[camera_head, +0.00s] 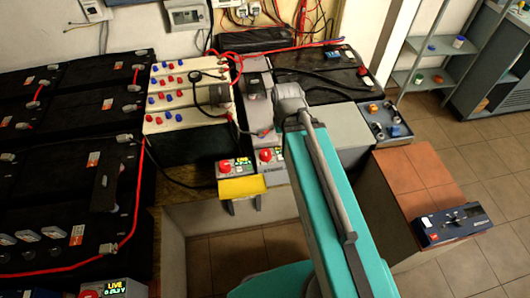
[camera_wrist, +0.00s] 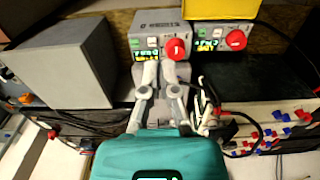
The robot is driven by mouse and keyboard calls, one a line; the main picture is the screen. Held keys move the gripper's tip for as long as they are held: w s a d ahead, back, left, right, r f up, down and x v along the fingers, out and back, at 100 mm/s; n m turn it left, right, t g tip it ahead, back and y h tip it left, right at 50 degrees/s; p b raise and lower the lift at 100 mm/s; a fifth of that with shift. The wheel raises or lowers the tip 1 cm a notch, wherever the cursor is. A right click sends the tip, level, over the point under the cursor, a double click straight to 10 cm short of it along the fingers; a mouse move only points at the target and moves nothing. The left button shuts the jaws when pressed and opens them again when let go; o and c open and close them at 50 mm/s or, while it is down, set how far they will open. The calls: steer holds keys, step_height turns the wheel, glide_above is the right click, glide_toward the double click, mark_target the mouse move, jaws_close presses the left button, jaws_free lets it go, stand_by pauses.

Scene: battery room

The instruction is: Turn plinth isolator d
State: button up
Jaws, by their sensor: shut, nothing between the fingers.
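Two grey isolator boxes with red round knobs and lit displays stand side by side. In the wrist view one red knob (camera_wrist: 174,49) is just beyond my fingertips, slightly right of them. The other red knob (camera_wrist: 236,40) is farther right. In the head view the boxes show as a left knob (camera_head: 225,167) and a right knob (camera_head: 265,155). I cannot read which is d. My gripper (camera_wrist: 161,66) is shut and empty, pointing at the nearer box. Whether it touches that box is unclear. My arm hides part of this area in the head view.
A yellow plate (camera_head: 242,187) juts out in front of the left box. A grey block (camera_wrist: 65,70) stands left of my gripper in the wrist view. Black batteries (camera_head: 85,80) with red cables fill the left. Another red knob (camera_head: 88,294) shows at bottom left, beside a LIVE display.

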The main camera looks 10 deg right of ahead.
steer(key=o, duration=0.4)
steer(key=shift+w+f, duration=0.15)
steer(key=shift+o, duration=1.3)
steer(key=shift+w+a+f+m+b, duration=0.1)
steer(key=shift+w+f+m+b, duration=0.1)
steer(key=shift+w+m+b, duration=0.15)
steer(key=o, duration=0.6)
steer(key=w+f+m+b, duration=0.2)
steer(key=w, duration=0.1)
steer(key=shift+a+f+m, duration=0.15)
steer(key=shift+a+m, duration=0.2)
steer(key=shift+o, duration=0.2)
steer(key=m+b, duration=0.5)
steer(key=m, duration=0.3)
glide_above(266, 152)
steer(key=shift+s+f, duration=0.15)
steer(key=shift+f, duration=2.15)
steer(key=shift+f, duration=0.1)
step_height(266, 152, down, 14)
steer(key=b, duration=1.3)
steer(key=shift+a+r+b, duration=0.1)
steer(key=shift+r+b, duration=0.1)
steer(key=shift+b, duration=0.15)
